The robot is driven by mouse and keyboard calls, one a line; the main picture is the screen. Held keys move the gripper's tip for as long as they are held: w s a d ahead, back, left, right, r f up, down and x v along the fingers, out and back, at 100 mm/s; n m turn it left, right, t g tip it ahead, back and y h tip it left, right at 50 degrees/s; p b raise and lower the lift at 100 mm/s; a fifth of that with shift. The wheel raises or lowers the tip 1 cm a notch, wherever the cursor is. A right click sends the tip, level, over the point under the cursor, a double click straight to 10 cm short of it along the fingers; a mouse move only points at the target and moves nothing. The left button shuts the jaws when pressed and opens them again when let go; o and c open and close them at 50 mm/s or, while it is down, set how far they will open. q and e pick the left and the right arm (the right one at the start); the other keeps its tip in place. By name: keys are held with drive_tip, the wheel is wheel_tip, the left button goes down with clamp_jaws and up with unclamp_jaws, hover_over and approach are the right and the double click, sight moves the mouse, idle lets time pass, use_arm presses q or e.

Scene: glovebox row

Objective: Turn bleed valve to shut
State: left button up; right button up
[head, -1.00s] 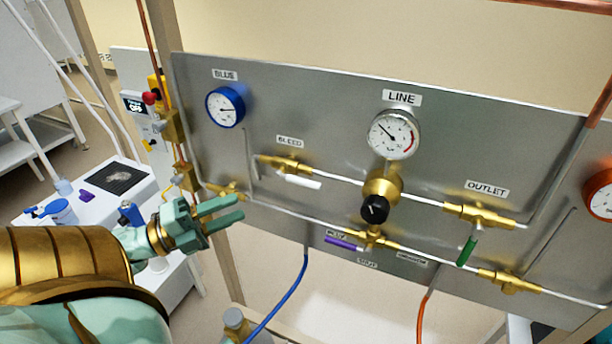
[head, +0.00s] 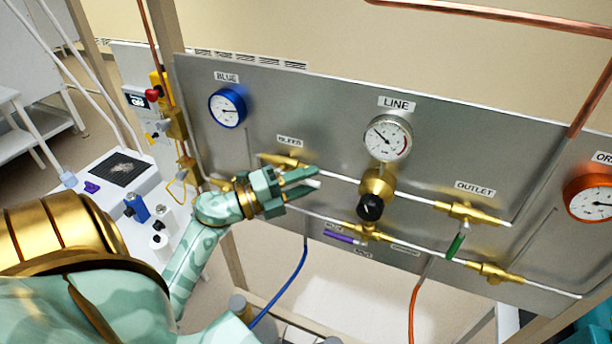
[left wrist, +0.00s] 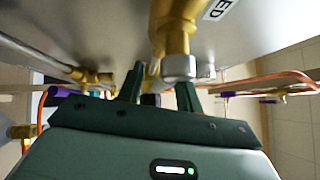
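The bleed valve (head: 283,159) is a brass body under the BLEED label on the grey panel. Its white lever lies roughly along the pipe, pointing right; my fingers hide most of it, and a white bit (head: 313,184) shows by the fingertips. The brass valve body (left wrist: 175,30) stands close above my fingers in the left wrist view. My left gripper (head: 302,180) is at the lever with its two fingers spread apart. In the left wrist view the fingers (left wrist: 160,88) stand open, with a pale part between them. I cannot tell whether they touch it. My right gripper is not in view.
The black regulator knob (head: 370,207) and LINE gauge (head: 388,138) are to the right. Below are a purple lever (head: 339,237) and a green outlet lever (head: 455,246). A blue hose (head: 290,288) hangs under the panel. A white bench (head: 75,205) stands at left.

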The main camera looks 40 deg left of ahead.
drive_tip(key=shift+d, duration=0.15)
use_arm(q)
clamp_jaws()
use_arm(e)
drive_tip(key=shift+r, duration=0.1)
